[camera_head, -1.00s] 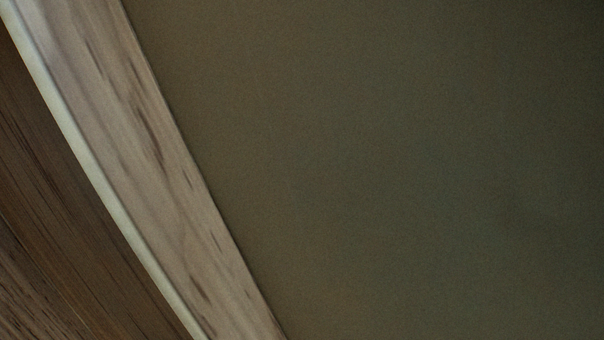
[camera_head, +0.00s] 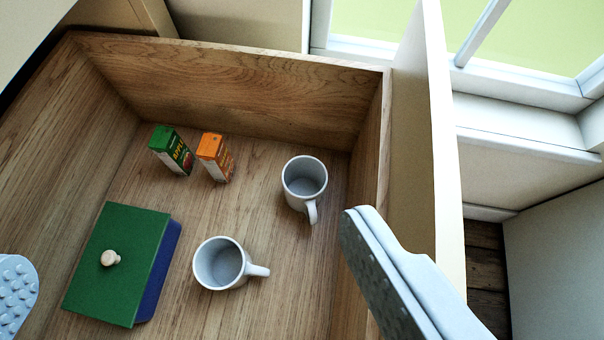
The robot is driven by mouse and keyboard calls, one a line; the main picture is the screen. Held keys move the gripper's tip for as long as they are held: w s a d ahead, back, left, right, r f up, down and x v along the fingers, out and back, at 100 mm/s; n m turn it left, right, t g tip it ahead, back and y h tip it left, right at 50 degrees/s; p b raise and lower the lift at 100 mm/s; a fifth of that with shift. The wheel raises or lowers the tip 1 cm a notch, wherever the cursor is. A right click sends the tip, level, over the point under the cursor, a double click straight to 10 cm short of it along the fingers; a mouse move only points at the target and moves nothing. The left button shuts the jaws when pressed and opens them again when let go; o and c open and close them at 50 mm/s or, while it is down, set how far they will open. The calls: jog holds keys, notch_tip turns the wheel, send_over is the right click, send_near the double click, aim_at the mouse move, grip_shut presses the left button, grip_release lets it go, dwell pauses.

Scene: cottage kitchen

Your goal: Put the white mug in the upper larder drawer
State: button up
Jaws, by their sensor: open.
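Two white mugs stand upright inside an open wooden drawer (camera_head: 240,90) with a cream front panel (camera_head: 440,150). One mug (camera_head: 304,180) is near the drawer's right wall, its handle toward the bottom of the picture. The other mug (camera_head: 222,265) is lower and left, its handle pointing right. My gripper (camera_head: 185,252) is open, with one finger at the left edge and the other at the lower right, over the drawer wall. The lower mug appears between the fingers, and nothing is held. I cannot tell which mug the task means, or the drawer's level.
A green juice carton (camera_head: 171,150) and an orange carton (camera_head: 215,157) stand at the back of the drawer. A box with a green lid and round knob (camera_head: 125,262) lies at the lower left. A window (camera_head: 530,50) is beyond the front panel. Bare drawer floor lies between the things.

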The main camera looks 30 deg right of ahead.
jog(key=s+a+r+n+t, duration=0.1)
jog(key=s+a+r+t, duration=0.1)
jog(key=s+r, duration=0.6)
jog(key=s+a+r+n+t+y, duration=0.1)
jog(key=s+a+r+n+t, duration=0.1)
jog(key=s+r, duration=0.6)
jog(key=s+a+t, duration=0.1)
jog(key=s+t, duration=0.1)
jog(key=s, duration=0.3)
jog(key=shift+s+a+r+t+y, duration=0.2)
jog(key=shift+s+r+t+y, duration=0.1)
jog(key=shift+s+r+t, duration=0.1)
